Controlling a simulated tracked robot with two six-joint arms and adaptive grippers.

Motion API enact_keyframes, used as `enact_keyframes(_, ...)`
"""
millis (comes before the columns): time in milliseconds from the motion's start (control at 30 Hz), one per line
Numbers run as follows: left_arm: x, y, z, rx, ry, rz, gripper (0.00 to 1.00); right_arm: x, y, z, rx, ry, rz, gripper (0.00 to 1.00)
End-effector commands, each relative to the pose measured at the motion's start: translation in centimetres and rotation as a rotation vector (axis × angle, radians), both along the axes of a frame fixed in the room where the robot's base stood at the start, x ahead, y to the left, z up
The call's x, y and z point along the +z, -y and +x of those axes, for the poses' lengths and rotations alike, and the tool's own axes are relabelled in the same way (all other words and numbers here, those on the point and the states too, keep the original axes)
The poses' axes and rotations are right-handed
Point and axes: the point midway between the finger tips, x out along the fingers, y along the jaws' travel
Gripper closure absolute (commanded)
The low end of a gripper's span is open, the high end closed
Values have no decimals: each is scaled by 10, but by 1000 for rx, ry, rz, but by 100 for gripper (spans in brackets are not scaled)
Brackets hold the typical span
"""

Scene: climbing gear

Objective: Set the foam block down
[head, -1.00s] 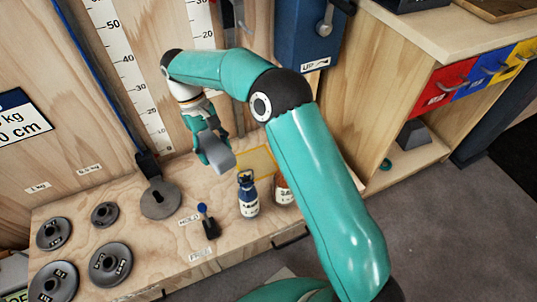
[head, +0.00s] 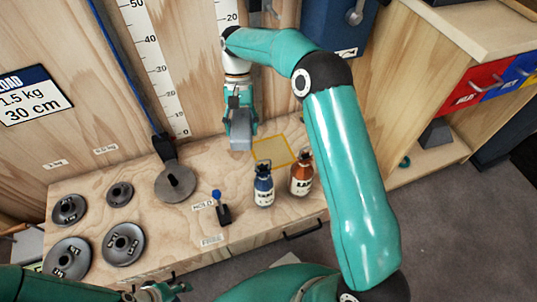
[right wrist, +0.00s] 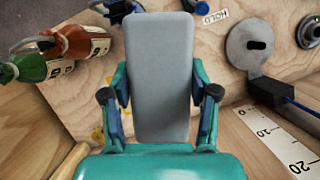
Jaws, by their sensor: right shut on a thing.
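The foam block (head: 240,143) is a plain grey slab. My right gripper (head: 240,125) is shut on it and holds it near the back of the wooden bench, left of a yellow square (head: 283,151). In the right wrist view the block (right wrist: 160,50) stands lengthwise between the two fingers of the gripper (right wrist: 160,95). Whether its lower end touches the bench is unclear. My left gripper (head: 160,291) shows only in part at the bottom left edge, and its jaws are not clear.
A blue bottle (head: 263,186) and an orange-brown bottle (head: 302,174) stand in front of the yellow square. A small blue-knobbed lever (head: 222,208) is further left. Grey weight discs (head: 124,243) lie on the left, with a disc on a blue cable (head: 160,186) behind.

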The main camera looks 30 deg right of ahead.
Motion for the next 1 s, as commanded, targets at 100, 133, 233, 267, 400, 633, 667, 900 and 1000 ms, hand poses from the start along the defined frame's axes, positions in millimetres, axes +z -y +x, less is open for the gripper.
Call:
enact_keyframes(100,-6,0,0,0,0,0,60,-23,27,14,-431,0,1,75)
enact_keyframes(133,-8,0,0,0,0,0,60,-27,34,17,-546,-1,2,75)
enact_keyframes(233,-11,0,0,0,0,0,60,-40,57,29,-932,0,1,75)
enact_keyframes(267,-12,0,0,0,0,0,60,-44,65,32,-1044,0,1,75)
enact_keyframes(400,-16,0,0,0,0,0,60,-56,97,43,-1499,0,0,75)
enact_keyframes(633,-19,0,0,0,0,0,60,-64,132,51,-1915,2,0,75)
enact_keyframes(667,-19,0,0,0,0,0,60,-65,134,51,-1941,3,-1,75)
enact_keyframes(900,-28,0,0,0,0,0,60,-89,141,52,-2021,-3,-4,75)
enact_keyframes(1000,-36,0,0,0,0,0,60,-113,140,51,-2020,-4,-4,75)
